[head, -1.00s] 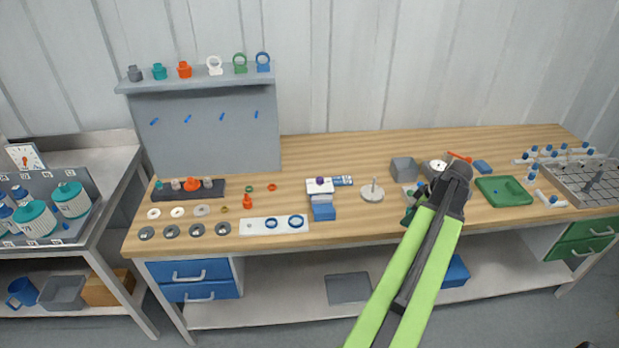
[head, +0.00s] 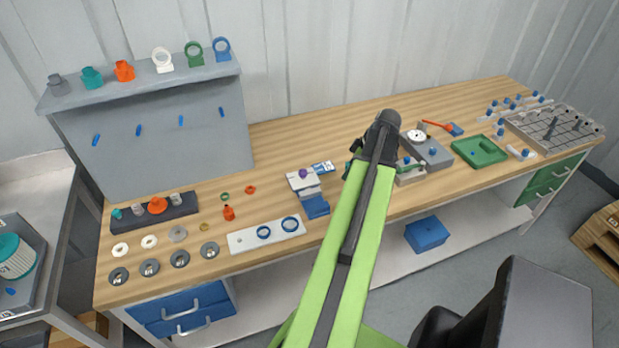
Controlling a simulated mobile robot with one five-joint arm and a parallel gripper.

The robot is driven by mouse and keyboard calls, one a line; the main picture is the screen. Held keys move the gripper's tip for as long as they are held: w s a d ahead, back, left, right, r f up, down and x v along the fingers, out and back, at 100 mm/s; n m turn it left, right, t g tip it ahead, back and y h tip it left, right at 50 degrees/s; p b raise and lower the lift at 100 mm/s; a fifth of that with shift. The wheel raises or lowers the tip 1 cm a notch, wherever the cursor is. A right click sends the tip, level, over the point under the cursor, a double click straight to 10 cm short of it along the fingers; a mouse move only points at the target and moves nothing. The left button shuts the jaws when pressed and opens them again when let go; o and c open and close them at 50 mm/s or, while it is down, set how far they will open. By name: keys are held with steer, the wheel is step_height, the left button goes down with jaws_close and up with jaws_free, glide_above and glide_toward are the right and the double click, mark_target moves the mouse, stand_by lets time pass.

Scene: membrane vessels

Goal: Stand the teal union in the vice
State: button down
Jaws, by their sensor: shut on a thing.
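My gripper (head: 355,160) is at the end of my green arm, over the middle of the workbench and mostly hidden behind the arm. It is shut on a small dark green or teal piece, of which only a sliver shows; I cannot tell for sure that it is the teal union. A teal fitting (head: 92,77) stands on the wall shelf, and a small teal part (head: 117,214) sits in the dark tray at the left. A pale metal block with a green part (head: 410,175), perhaps the vice, stands just right of my arm, apart from the gripper.
A white and blue stand with a purple knob (head: 303,178) is left of my arm. A grey box (head: 432,153) and a green tray (head: 480,151) lie to the right. A white plate with blue rings (head: 266,236) is at the front edge. Bare wood lies behind.

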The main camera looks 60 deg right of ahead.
steer(key=shift+w+a, duration=0.15)
steer(key=shift+w, duration=0.15)
steer(key=w+a+n+g+y, duration=0.1)
steer(key=w+a+n+y, duration=0.1)
steer(key=w+a+n, duration=0.4)
steer(key=w+a, duration=0.1)
steer(key=a, duration=0.2)
steer(key=shift+w+a+f+b, duration=0.2)
steer(key=shift+f+b, duration=0.15)
steer(key=shift+f, duration=0.1)
